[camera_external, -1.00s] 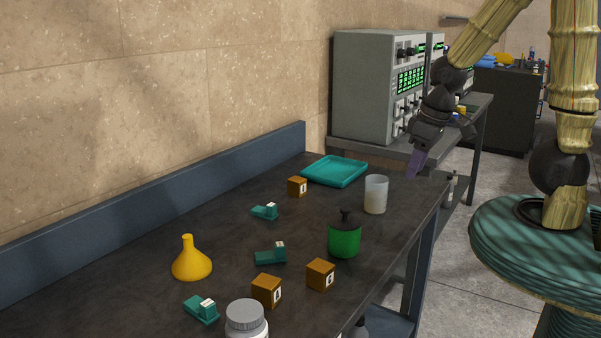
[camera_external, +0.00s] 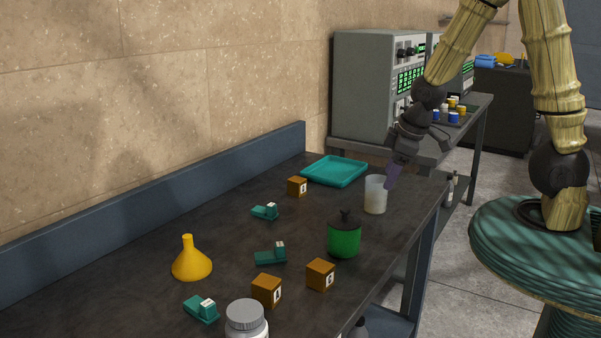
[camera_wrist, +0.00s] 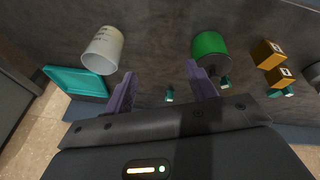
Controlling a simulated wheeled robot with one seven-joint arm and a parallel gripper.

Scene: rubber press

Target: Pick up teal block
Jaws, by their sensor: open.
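Three teal blocks with white labels lie on the dark table: one toward the back (camera_external: 265,211), one in the middle (camera_external: 271,255) and one at the front (camera_external: 201,309). My gripper (camera_external: 392,180) is open and empty, above the table's right side by the white beaker. In the wrist view my gripper's purple fingers (camera_wrist: 160,88) are apart, with a small teal block (camera_wrist: 169,94) seen between them, farther off. Another teal block (camera_wrist: 225,82) shows partly behind the right finger and green jar.
The white beaker (camera_external: 375,195) and green jar (camera_external: 344,239) stand near my gripper. A teal tray (camera_external: 335,171) lies at the back. Orange cubes (camera_external: 319,274), a yellow funnel (camera_external: 191,262) and a white jar (camera_external: 246,322) stand nearer the front. The table's left middle is clear.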

